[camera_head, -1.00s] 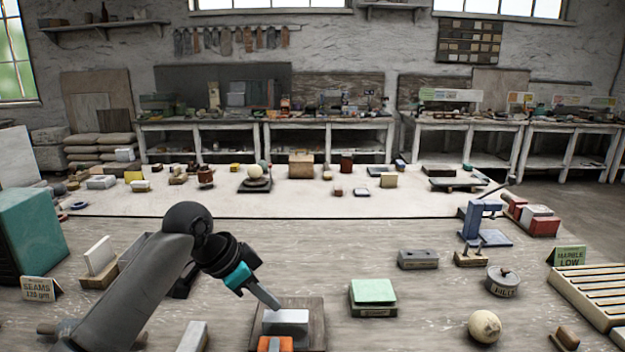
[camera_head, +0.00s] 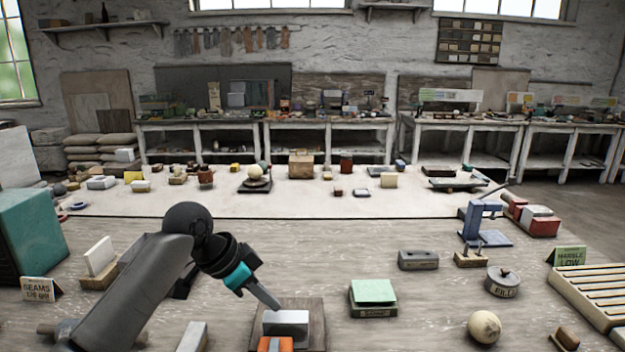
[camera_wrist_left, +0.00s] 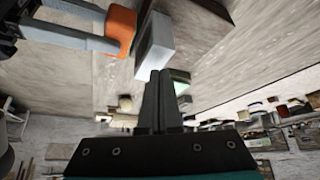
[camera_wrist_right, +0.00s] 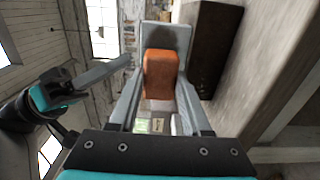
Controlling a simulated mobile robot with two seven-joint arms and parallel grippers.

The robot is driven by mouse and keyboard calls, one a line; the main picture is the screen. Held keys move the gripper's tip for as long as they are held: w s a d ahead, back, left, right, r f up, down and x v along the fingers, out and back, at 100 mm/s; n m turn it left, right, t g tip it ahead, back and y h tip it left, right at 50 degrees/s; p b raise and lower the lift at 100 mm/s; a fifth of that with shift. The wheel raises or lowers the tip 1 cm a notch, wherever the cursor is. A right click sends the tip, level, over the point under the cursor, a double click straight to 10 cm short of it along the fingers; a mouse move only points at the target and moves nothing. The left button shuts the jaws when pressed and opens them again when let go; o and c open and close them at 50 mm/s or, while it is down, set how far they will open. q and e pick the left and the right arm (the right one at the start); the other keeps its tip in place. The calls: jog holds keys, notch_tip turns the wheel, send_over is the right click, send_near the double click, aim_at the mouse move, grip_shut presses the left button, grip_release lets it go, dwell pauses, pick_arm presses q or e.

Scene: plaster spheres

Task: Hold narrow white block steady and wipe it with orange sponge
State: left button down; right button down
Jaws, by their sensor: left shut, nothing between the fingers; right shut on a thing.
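The narrow white block (camera_head: 286,318) lies on a dark wooden board (camera_head: 317,310) at the near middle of the table. My left gripper (camera_head: 275,303) is shut and empty, its fingertips at the block's far left edge. In the left wrist view the closed fingers (camera_wrist_left: 161,75) point at the block (camera_wrist_left: 158,40); I cannot tell whether they touch it. The orange sponge (camera_head: 275,344) is at the near side of the block, partly cut off. My right gripper (camera_wrist_right: 160,85) is shut on the sponge (camera_wrist_right: 161,72), which is against or very close to the block (camera_wrist_right: 167,33).
A green-topped box (camera_head: 373,297) stands right of the board. Another pale block (camera_head: 193,337) stands to its left, close to my left arm. A round cream ball (camera_head: 484,327), a lidded tin (camera_head: 503,281) and a slatted rack (camera_head: 595,292) are at the right.

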pick_arm(q)
jog(key=shift+f, duration=0.8)
dwell(0.4)
jog(key=shift+s+f, duration=0.2)
jog(key=shift+f, duration=0.15)
dwell(1.4)
dwell(1.4)
pick_arm(e)
jog(key=shift+w, duration=0.4)
jog(key=shift+w, duration=0.6)
jog(key=shift+a, duration=0.1)
